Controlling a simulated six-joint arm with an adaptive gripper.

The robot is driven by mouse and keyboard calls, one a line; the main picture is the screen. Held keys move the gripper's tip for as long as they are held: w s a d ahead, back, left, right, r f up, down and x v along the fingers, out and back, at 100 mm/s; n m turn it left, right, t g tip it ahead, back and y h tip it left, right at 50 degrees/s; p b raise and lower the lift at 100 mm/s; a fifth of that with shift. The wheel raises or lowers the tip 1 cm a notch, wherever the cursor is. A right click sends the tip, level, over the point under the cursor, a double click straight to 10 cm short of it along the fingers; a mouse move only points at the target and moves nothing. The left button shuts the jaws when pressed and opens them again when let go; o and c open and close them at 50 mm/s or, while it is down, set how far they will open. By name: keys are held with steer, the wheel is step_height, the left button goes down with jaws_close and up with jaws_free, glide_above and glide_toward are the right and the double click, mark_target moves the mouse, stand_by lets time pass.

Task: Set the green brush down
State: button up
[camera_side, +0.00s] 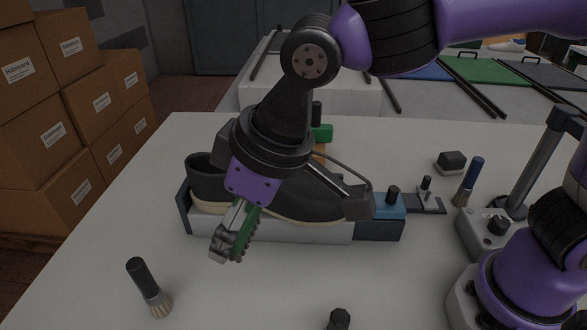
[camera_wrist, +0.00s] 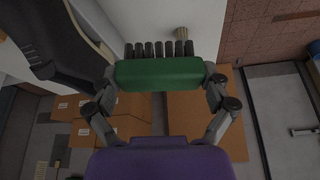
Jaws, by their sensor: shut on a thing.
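The green brush (camera_side: 247,222) is held in my gripper (camera_side: 230,238), in front of the shoe's heel end and above the white table (camera_side: 90,215). In the wrist view the brush's green back (camera_wrist: 160,73) spans between the two fingers of my gripper (camera_wrist: 162,80), with a row of dark bristle tufts along its far edge. The fingers partly hide the brush in the side view.
A dark shoe (camera_side: 300,203) sits in a holder (camera_side: 300,229) right behind the gripper. A blue-handled brush (camera_side: 471,178) and dark block (camera_side: 452,161) are at right. The table left of the shoe is clear.

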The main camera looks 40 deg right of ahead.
step_height(320, 180, up, 7)
steer(key=shift+r, duration=0.1)
steer(key=w+d+m+h, duration=0.2)
steer(key=w+d+m, duration=0.2)
steer(key=d, duration=0.4)
steer(key=w+d+m+h, duration=0.1)
steer(key=w+d+m, duration=0.35)
steer(key=d, duration=0.35)
steer(key=d+m+h, duration=0.3)
steer(key=d+m, duration=0.4)
steer(key=d, duration=1.1)
step_height(320, 180, down, 11)
steer(key=shift+g, duration=0.3)
steer(key=d+f, duration=0.2)
steer(key=d, duration=0.1)
steer(key=d+f, duration=0.3)
steer(key=d, duration=0.1)
steer(key=d+f, duration=0.2)
steer(key=d, duration=0.2)
steer(key=shift+f, duration=0.2)
steer(key=shift+d+f, duration=0.15)
steer(key=shift+f, duration=1.95)
